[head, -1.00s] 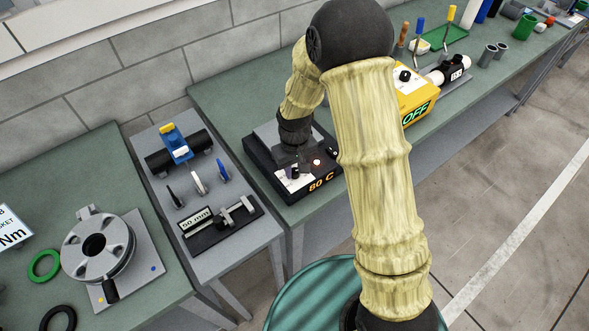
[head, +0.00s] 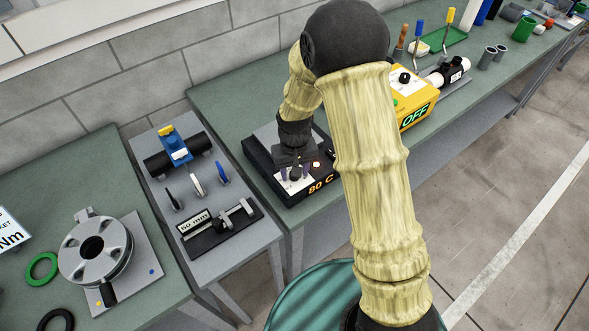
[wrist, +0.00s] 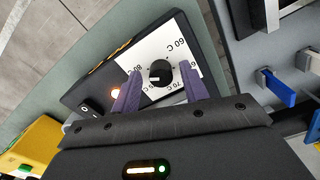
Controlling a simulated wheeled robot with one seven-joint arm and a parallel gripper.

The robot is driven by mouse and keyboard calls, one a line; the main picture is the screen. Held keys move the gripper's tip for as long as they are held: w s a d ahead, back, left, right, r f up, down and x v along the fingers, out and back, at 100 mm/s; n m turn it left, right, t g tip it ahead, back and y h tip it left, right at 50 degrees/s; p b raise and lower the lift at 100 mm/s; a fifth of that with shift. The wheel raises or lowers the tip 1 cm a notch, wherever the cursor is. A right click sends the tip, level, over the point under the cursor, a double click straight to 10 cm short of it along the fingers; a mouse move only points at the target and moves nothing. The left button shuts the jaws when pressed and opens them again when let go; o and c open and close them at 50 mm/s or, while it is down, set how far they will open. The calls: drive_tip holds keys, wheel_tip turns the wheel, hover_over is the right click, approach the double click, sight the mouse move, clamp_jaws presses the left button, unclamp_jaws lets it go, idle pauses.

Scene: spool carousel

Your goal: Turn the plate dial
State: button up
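The hot plate (head: 262,172) is a dark box with a grey top, lit "80 C" in orange on its front. Its plate dial is a round black knob (wrist: 161,73) on a white face (wrist: 150,50) with temperature marks such as 60 C and 75 C. My gripper (wrist: 160,70) is open, with one purple finger on each side of the knob and visible gaps between. In the head view my gripper (head: 295,172) is low over the front panel and partly hides the dial. I cannot tell the exact fingertip height.
A small lit lamp (wrist: 116,93) and a black switch (wrist: 90,108) sit beside the dial. A yellow box reading OFF (head: 413,108) stands to the right. A grey bench with a blue clamp (head: 176,146) and a gauge (head: 220,228) is at left.

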drive_tip(key=shift+r, duration=0.1)
wheel_tip(320, 180, up, 17)
drive_tip(key=b, duration=0.2)
drive_tip(key=shift+r, duration=0.15)
idle(0.5)
idle(0.3)
drive_tip(key=s+d+f+m+t, duration=0.1)
drive_tip(key=s+d+f, duration=0.2)
drive_tip(key=s+d, duration=0.3)
drive_tip(key=s+d+f+m+t, duration=0.1)
drive_tip(key=s+d+f, duration=0.2)
drive_tip(key=s+d, duration=0.3)
drive_tip(key=shift+s+d+m+t, duration=0.3)
drive_tip(key=shift+d+m, duration=0.1)
drive_tip(key=shift+d, duration=0.35)
drive_tip(key=shift+w, duration=0.15)
